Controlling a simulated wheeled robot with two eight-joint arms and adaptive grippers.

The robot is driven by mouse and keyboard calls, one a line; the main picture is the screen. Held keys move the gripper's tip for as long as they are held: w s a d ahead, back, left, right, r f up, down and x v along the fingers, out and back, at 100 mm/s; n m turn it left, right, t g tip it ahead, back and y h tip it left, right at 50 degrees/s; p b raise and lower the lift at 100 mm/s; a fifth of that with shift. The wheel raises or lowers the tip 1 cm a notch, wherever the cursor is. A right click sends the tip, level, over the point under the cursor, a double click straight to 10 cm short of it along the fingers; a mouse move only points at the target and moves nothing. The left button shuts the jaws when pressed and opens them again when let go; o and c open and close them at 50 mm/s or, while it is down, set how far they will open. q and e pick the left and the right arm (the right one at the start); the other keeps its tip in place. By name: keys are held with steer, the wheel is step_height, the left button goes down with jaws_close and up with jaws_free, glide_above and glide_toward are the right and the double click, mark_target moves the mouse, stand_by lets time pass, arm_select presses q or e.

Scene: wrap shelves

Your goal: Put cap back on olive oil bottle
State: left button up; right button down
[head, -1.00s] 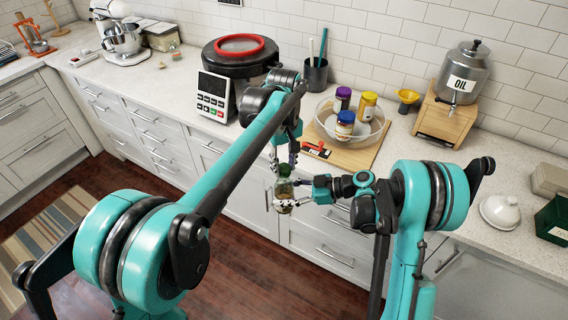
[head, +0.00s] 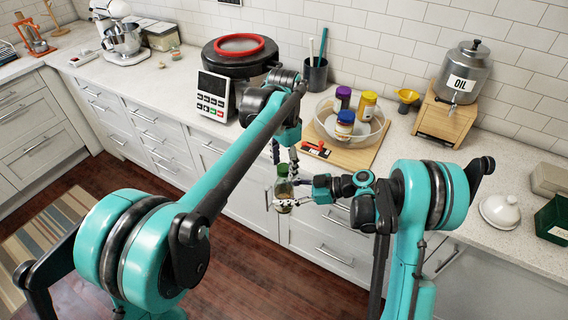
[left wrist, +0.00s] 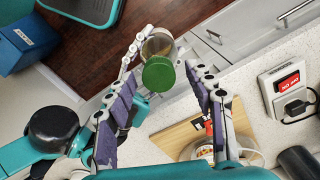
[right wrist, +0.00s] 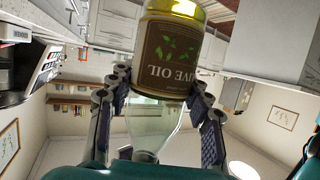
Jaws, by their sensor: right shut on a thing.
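The olive oil bottle (head: 284,189) is upright in front of the counter, off the worktop. My right gripper (head: 277,203) is shut around its glass body. In the right wrist view the labelled bottle (right wrist: 168,58) appears upside down between the fingers. The green cap (head: 282,170) is at the bottle's top; whether it is fully seated I cannot tell. In the left wrist view the cap (left wrist: 159,74) covers the bottle's mouth. My left gripper (head: 285,160) is above the bottle, its fingers spread apart on either side of the cap.
A wooden board (head: 357,156) on the counter carries a clear bowl (head: 326,122) of several jars. A pressure cooker (head: 232,60) stands left of it. An oil dispenser (head: 463,75) stands on a wooden stand at the right. Drawer fronts are behind the bottle.

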arm_select(q)
steer(key=shift+r, duration=2.3)
steer(key=shift+c, duration=0.2)
step_height(320, 180, up, 2)
steer(key=n, duration=0.6)
steer(key=r+n, duration=0.1)
steer(key=n, duration=0.2)
steer(key=shift+r, duration=0.25)
steer(key=shift+f, duration=0.1)
steer(key=shift+f, duration=3.95)
steer(key=shift+c, duration=0.2)
